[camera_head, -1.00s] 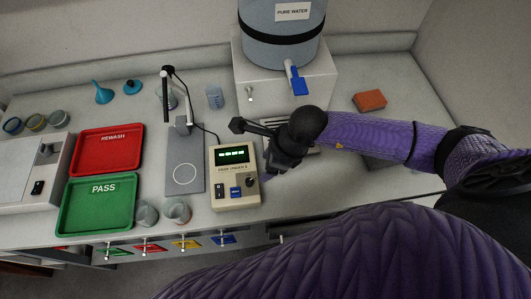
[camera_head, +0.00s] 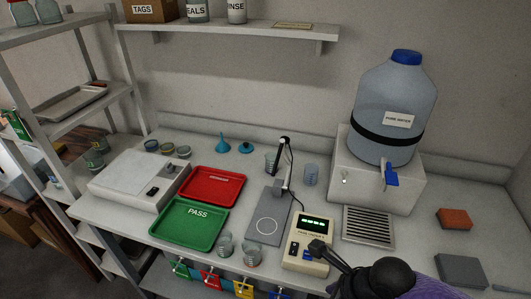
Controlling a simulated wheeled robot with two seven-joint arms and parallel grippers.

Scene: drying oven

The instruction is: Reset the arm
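My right arm, purple with a black wrist, comes in at the bottom right. Its black gripper (camera_head: 318,247) points left, over or just in front of the beige meter box (camera_head: 305,262) with a lit green display. The fingers are small and seen end-on, so I cannot tell whether they are open or shut. No object shows between them. My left gripper is not in view.
The bench holds a red tray (camera_head: 211,186), a green PASS tray (camera_head: 188,224), a grey stand plate (camera_head: 267,205) with a probe, glass beakers (camera_head: 225,245) and a drain grille (camera_head: 368,227). A water tank (camera_head: 398,105) stands at the right. An orange block (camera_head: 454,218) lies beyond.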

